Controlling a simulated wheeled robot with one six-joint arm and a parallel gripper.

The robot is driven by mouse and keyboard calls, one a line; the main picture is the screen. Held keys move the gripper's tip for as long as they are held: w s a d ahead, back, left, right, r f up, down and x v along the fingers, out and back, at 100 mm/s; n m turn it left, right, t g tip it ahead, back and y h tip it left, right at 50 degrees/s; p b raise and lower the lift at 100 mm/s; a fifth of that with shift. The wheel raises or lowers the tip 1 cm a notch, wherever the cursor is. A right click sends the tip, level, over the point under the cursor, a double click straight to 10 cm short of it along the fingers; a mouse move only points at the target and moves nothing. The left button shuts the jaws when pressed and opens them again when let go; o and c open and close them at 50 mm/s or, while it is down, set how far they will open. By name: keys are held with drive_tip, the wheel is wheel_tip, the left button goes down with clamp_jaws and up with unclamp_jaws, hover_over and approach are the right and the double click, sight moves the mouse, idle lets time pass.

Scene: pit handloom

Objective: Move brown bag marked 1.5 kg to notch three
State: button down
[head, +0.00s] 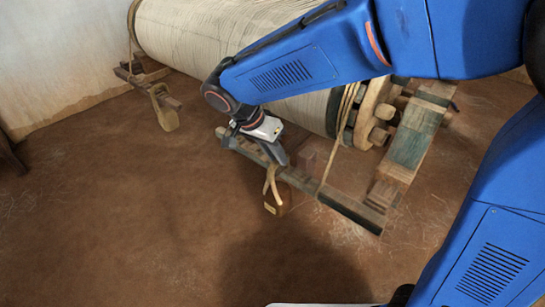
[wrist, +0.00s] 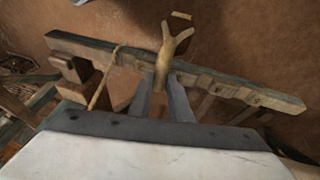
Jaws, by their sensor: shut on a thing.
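My gripper (head: 279,160) is shut on the tan strap (head: 271,182) of a small brown bag (head: 279,201), just above a notched wooden bar (head: 330,200). The bag hangs upright below the strap, beside the bar's front side; its pale tag is too small to read. In the wrist view, the fingers of my gripper (wrist: 163,92) close around the forked strap (wrist: 170,48) over the bar (wrist: 225,85). Part of the bag (wrist: 181,15) shows at the top edge. I cannot tell whether the strap rests in a notch or which notch is below it.
A large cloth-wound beam (head: 225,40) lies behind the bar. A rope (head: 338,150) runs down from its right end to the bar and also shows in the wrist view (wrist: 104,78). Another tan weight (head: 163,110) hangs at the left. The earthen floor in front is clear.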

sight(286, 153)
drive_tip(key=shift+w+d, duration=0.75)
drive_tip(key=shift+w, duration=0.2)
drive_tip(key=shift+w+d, duration=0.7)
drive_tip(key=shift+w, duration=0.25)
drive_tip(key=shift+f, duration=1.1)
drive_tip(key=shift+f, duration=0.3)
drive_tip(key=c, duration=1.6)
unclamp_jaws()
drive_tip(key=shift+o, duration=0.2)
drive_tip(key=shift+s+f, duration=0.1)
